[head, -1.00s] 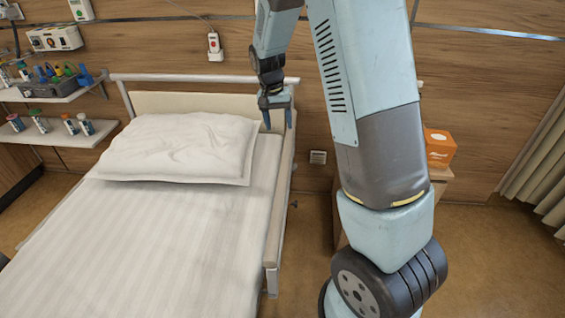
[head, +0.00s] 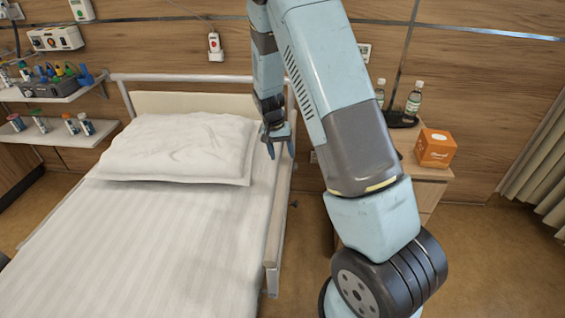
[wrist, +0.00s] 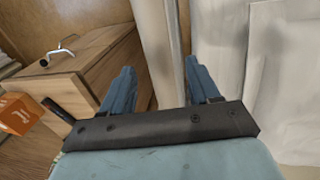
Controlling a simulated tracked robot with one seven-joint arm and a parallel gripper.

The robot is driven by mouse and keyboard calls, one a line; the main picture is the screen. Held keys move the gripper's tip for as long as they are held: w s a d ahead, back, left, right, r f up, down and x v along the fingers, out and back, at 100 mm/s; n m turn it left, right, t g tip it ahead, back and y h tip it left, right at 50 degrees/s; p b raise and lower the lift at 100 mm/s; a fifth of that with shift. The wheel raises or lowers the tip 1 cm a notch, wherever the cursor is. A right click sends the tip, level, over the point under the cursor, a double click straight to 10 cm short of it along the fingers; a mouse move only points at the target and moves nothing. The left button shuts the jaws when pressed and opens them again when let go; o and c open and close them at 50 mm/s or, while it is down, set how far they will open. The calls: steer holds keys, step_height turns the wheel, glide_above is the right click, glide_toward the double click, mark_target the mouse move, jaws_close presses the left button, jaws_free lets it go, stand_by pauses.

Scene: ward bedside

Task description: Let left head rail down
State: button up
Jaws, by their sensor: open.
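The left head rail (head: 277,215) is a pale wooden rail along the right side of the bed in the head view. It stands up beside the mattress. My gripper (head: 281,153) is open over the rail's head end, beside the pillow, with its fingers pointing down. In the wrist view my gripper's two blue fingers (wrist: 160,68) are apart, and the pale rail (wrist: 156,45) runs between them. I cannot tell whether they touch it. A small dark knob (head: 294,204) shows at the bed's side, below the rail.
The bed (head: 160,255) with a white pillow (head: 180,148) lies left of the rail. A wooden bedside cabinet (head: 432,174) stands to the right, carrying an orange box (head: 435,148) and bottles (head: 413,100). Floor is free between bed and cabinet.

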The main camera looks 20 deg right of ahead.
mark_target(284, 161)
steer(key=shift+s+d+f, duration=0.1)
steer(key=shift+d+f, duration=0.15)
steer(key=shift+f, duration=0.9)
steer(key=shift+s+d+f, duration=0.1)
steer(key=shift+d+f, duration=0.1)
steer(key=shift+f, duration=0.9)
steer(key=shift+c, duration=0.2)
